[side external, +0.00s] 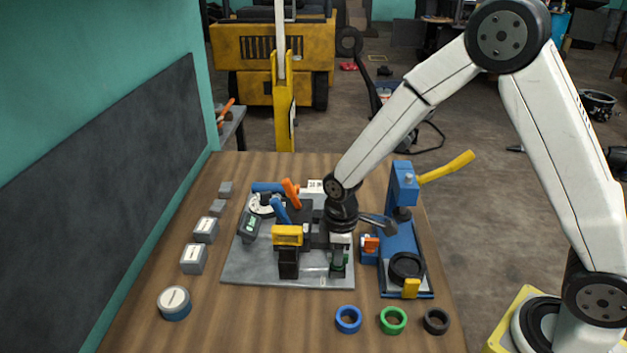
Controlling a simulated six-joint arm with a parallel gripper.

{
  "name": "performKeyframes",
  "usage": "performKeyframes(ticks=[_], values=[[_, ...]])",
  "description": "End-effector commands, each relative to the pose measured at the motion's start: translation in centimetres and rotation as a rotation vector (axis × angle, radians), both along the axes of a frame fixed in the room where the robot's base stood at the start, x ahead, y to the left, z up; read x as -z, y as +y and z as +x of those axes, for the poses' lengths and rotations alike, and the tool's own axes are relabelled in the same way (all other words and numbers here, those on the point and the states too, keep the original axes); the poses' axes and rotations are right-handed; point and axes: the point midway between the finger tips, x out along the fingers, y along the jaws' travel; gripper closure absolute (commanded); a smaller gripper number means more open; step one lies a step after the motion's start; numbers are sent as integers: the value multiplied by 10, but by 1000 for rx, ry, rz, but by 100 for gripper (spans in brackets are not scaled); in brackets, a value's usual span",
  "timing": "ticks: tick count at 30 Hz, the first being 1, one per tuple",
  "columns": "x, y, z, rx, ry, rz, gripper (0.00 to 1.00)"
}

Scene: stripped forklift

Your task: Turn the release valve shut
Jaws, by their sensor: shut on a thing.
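A blue hydraulic jack (397,250) with a yellow pump handle (446,167) stands at the right of the work area. A small orange part (371,243) on its left side looks like the release valve. My gripper (339,257) points down just left of it, over the right edge of the grey plate. A dark grey lever-like piece (378,223) sticks out right of my wrist, above the orange part. The fingertips are small and partly hidden.
The grey plate (240,272) carries a yellow-topped block (287,236), blue and orange handles and a dark meter (250,227). Blue (348,331), green (393,332) and black (436,333) rings lie in front. Grey blocks line the left side.

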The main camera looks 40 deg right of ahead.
Motion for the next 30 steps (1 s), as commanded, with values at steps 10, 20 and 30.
performKeyframes(ticks=[10, 20, 30], values=[[0, 0, 0, 64, 1, -1, 100], [0, 0, 0, 277, 2, -2, 100], [0, 0, 0, 593, 3, -2, 100]])
